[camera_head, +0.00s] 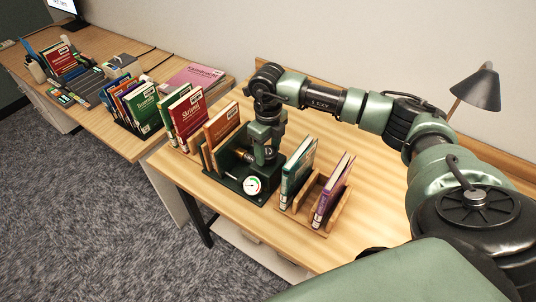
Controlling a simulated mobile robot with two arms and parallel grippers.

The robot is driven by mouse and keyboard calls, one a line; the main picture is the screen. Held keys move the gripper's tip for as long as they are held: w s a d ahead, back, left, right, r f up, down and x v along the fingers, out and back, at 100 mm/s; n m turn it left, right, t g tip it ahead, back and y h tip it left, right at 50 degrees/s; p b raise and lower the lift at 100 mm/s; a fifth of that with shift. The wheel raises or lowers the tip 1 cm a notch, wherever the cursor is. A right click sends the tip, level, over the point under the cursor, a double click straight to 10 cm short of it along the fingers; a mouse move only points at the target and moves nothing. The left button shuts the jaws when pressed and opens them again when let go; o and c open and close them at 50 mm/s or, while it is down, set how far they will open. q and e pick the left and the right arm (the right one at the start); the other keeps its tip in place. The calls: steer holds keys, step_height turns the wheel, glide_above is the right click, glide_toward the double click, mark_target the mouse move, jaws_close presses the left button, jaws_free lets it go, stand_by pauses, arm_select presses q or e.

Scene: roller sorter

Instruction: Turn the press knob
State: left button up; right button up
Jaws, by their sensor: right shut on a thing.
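The press (232,187) is a dark green frame on the wooden table, with a round white gauge (252,185) at its front. Orange-spined books stand upright at its left side. My right arm reaches in from the right, and my right gripper (262,152) points down over the press. It is shut on the press knob, which is mostly hidden by the gripper. A small brass-coloured part (241,153) shows just left of the gripper. The gauge needle is too small to read. My left gripper is not in view.
A wooden rack (303,225) with green and purple books stands close on the right of the press. Red and green books (187,115) stand at its back left. A desk lamp (479,88) is at the far right. The table's front right is clear.

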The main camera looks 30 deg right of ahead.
mark_target(268, 151)
steer(key=n+b, duration=0.4)
steer(key=shift+f+n, duration=0.2)
steer(key=shift+n, duration=0.1)
steer(key=shift+r+n+b, duration=0.2)
steer(key=shift+n+b, duration=1.25)
steer(key=shift+n, duration=0.25)
steer(key=o, duration=1.3)
steer(key=shift+o, duration=0.2)
step_height(268, 151, up, 8)
steer(key=shift+f+b, duration=0.1)
steer(key=shift+b, duration=0.9)
